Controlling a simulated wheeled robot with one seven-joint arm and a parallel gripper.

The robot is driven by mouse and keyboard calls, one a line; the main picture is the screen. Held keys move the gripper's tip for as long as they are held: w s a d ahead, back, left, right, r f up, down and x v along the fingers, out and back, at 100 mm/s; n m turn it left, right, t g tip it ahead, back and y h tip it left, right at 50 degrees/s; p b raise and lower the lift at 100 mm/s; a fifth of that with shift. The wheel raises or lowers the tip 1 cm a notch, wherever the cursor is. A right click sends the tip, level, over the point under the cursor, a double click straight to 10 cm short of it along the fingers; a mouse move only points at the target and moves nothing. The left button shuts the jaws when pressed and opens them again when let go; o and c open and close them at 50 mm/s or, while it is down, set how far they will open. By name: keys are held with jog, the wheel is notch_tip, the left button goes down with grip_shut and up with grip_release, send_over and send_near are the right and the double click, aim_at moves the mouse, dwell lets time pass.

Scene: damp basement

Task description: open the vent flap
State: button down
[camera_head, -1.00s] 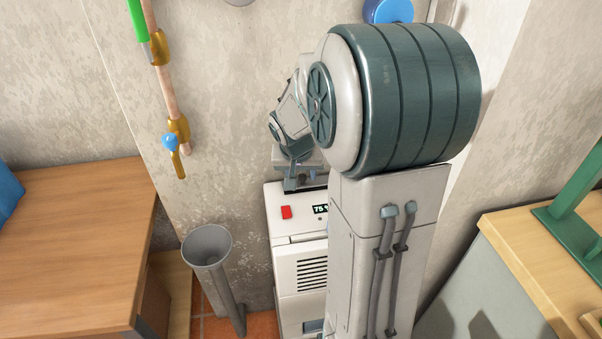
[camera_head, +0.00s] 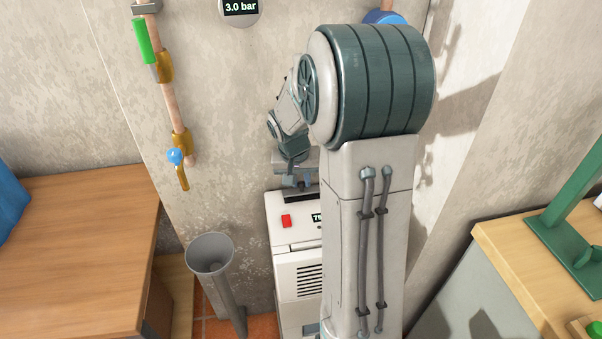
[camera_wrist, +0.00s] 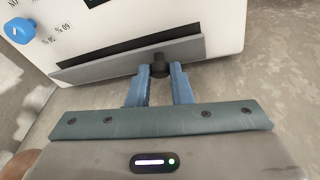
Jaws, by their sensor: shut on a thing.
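The vent flap (camera_wrist: 110,66) is a long grey strip on the top of a white machine (camera_wrist: 215,22) in the wrist view. A dark slot (camera_wrist: 110,47) shows along one side of it. A black knob (camera_wrist: 160,66) stands on the flap's edge. My gripper (camera_wrist: 160,74) is shut on this knob, with a blue finger on each side. In the head view the white machine (camera_head: 293,245) stands against the wall, and my gripper (camera_head: 297,182) is at its top rear. My arm hides its right part, and the flap is hard to make out there.
A grey funnel-topped pipe (camera_head: 212,255) stands left of the machine. A wooden table (camera_head: 70,240) is at the left and a workbench (camera_head: 520,250) at the right. A copper pipe with valves (camera_head: 170,110) and a pressure gauge (camera_head: 240,8) are on the wall.

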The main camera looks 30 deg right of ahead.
jog(key=shift+w+d+r+g+p, duration=0.15)
jog(key=shift+w+g+p, duration=0.2)
jog(key=shift+g+p, duration=0.3)
jog(key=c, duration=1.3)
grip_release()
jog(key=v, duration=1.3)
jog(key=shift+r, duration=0.45)
jog(key=shift+s, duration=0.1)
